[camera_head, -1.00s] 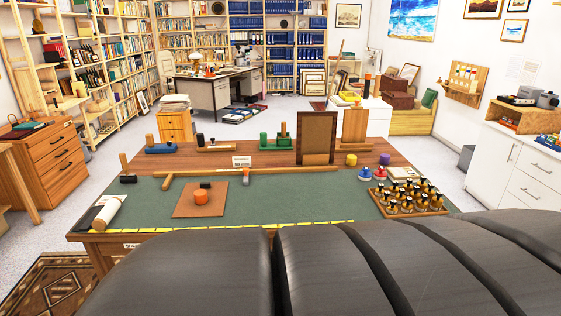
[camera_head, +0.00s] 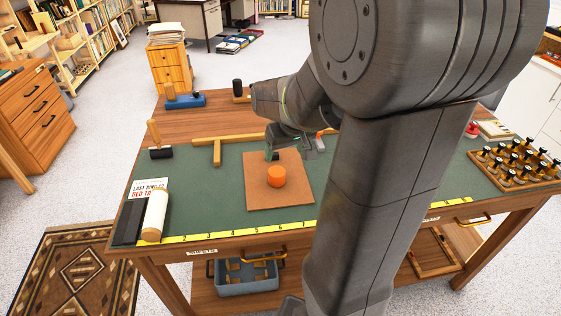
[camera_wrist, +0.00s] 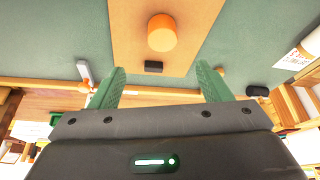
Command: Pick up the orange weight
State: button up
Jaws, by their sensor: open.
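The orange weight (camera_head: 276,176) is a short orange cylinder standing upright on a brown square board (camera_head: 258,196) on the green-topped table. In the wrist view the orange weight (camera_wrist: 162,33) is at the top middle, beyond the fingertips, with nothing touching it. My gripper (camera_head: 290,151) is behind the weight, near the board's far edge, and is partly hidden by my arm. In the wrist view my gripper (camera_wrist: 160,72) shows two green fingers spread apart with nothing held. A small black block (camera_wrist: 153,67) appears between the fingertips in that view, on the board.
A wooden T-shaped bar (camera_head: 217,152) lies left of the board. A white roll (camera_head: 155,216) lies at the table's left. A yellow measuring strip (camera_head: 240,232) runs along the front edge. A rack of dark-topped pieces (camera_head: 515,165) stands at the right. My arm hides the table's middle right.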

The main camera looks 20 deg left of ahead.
aim_at(277, 171)
jog(key=x, duration=0.8)
jog(key=shift+s+d, duration=0.15)
jog(key=shift+d, duration=0.05)
jog(key=shift+p+x, duration=0.35)
jog(key=shift+x, duration=2.45)
jog(key=shift+s+a, duration=0.15)
jog(key=shift+a, duration=0.05)
jog(key=shift+c, duration=0.2)
jog(key=shift+r, duration=0.1)
jog(key=c, duration=1.5)
